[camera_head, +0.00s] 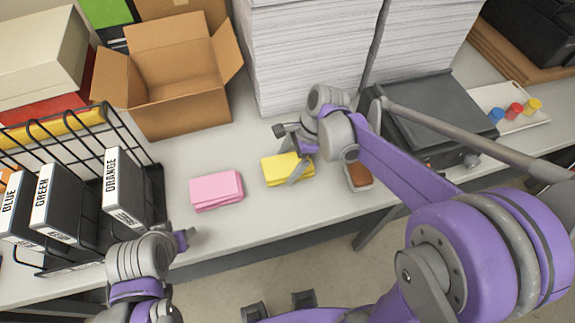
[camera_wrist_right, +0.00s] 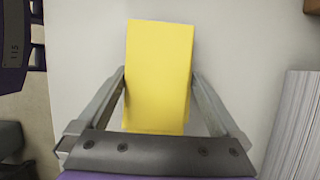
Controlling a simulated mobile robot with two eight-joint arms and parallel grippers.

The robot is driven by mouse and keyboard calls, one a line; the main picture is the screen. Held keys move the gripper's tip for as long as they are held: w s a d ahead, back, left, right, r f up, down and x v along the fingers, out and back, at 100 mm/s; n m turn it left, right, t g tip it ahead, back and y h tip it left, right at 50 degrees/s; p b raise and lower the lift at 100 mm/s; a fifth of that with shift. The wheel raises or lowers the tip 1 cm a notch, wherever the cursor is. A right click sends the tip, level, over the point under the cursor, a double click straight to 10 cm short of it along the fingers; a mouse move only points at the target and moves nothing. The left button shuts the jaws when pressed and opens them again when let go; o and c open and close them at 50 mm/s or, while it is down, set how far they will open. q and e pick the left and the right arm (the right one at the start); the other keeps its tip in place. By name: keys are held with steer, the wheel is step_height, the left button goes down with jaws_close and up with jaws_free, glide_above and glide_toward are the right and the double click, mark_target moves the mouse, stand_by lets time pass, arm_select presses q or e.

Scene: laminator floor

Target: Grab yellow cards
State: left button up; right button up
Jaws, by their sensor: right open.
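The stack of yellow cards (camera_head: 272,170) lies on the table, right of the stack of pink cards (camera_head: 216,190). My right gripper (camera_head: 289,152) is over the yellow cards and hides part of them. In the right wrist view the yellow stack (camera_wrist_right: 160,75) lies between the two spread fingers of my right gripper (camera_wrist_right: 158,72), with narrow gaps at its sides. The near end of the stack reaches toward the palm. My left gripper (camera_head: 183,240) is near the table's front edge, below the pink cards. Its jaws do not show clearly.
A black wire rack (camera_head: 152,170) with labelled binders stands left. An open cardboard box (camera_head: 180,85) and tall paper stacks (camera_head: 295,50) stand behind. A dark laminator (camera_head: 430,115) and a small brown-topped block (camera_head: 358,176) are right. The table around the pink cards is clear.

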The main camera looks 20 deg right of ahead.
steer(key=shift+f, duration=0.2)
steer(key=shift+s, duration=0.1)
steer(key=c, duration=1.4)
